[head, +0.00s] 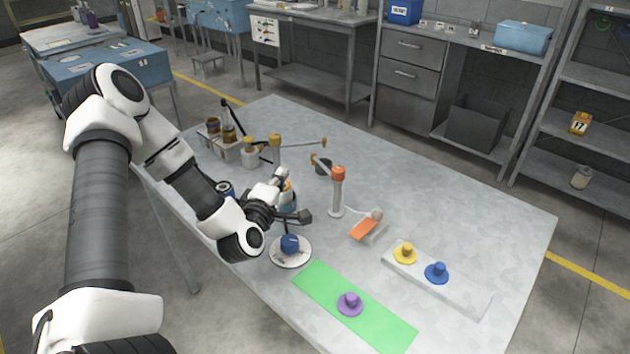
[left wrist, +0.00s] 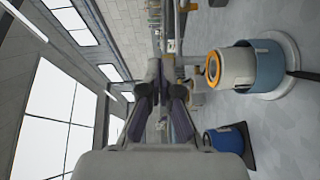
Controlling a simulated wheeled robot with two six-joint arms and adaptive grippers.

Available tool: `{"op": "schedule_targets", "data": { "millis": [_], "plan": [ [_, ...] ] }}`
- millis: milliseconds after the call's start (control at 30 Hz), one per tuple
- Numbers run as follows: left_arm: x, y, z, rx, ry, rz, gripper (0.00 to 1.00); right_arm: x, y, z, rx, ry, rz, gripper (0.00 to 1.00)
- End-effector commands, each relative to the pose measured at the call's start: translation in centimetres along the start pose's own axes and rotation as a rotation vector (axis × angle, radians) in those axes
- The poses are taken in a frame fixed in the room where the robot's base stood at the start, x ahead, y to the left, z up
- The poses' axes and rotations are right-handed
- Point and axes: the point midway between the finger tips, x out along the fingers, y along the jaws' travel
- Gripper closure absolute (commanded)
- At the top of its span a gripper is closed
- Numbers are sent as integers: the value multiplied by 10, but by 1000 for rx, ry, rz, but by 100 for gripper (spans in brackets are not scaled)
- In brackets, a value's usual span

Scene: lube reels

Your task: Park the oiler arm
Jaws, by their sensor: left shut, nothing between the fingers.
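Two posts with swing arms stand on the grey table. The other has a yellow cap (head: 275,140) and a thin rod reaching right. I cannot tell which is the oiler arm. My left gripper (head: 281,177) is shut and empty, beside a white and blue cup with an orange ring that shows in the left wrist view (left wrist: 236,68). The gripper partly hides this cup in the head view. My right gripper is out of view.
A round white base with a blue knob (head: 290,243) stands just in front of the gripper. A green mat (head: 385,324) holds a purple knob (head: 350,303). A grey plate (head: 463,293) holds yellow and blue knobs. Jars (head: 228,134) crowd the far left. The table's right side is clear.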

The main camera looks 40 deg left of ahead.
Motion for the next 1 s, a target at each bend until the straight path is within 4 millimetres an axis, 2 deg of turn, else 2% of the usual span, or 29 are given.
{"op": "schedule_targets", "data": {
  "millis": [33,133,200,367,567,633,933,1000],
  "plan": [
    [-15,-17,7,-3,29,-64,100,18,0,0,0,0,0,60],
    [-41,-30,25,38,34,-154,100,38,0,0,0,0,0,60],
    [-38,-21,35,54,7,-121,100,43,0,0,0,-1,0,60],
    [-30,-19,34,51,10,-109,100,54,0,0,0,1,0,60],
    [-12,-27,34,48,10,-106,100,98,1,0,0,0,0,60],
    [2,-17,33,56,10,-111,100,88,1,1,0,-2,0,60],
    [67,-24,33,57,7,-113,100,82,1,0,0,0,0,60],
    [76,-27,45,63,3,-113,100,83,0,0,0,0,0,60]
  ]
}}
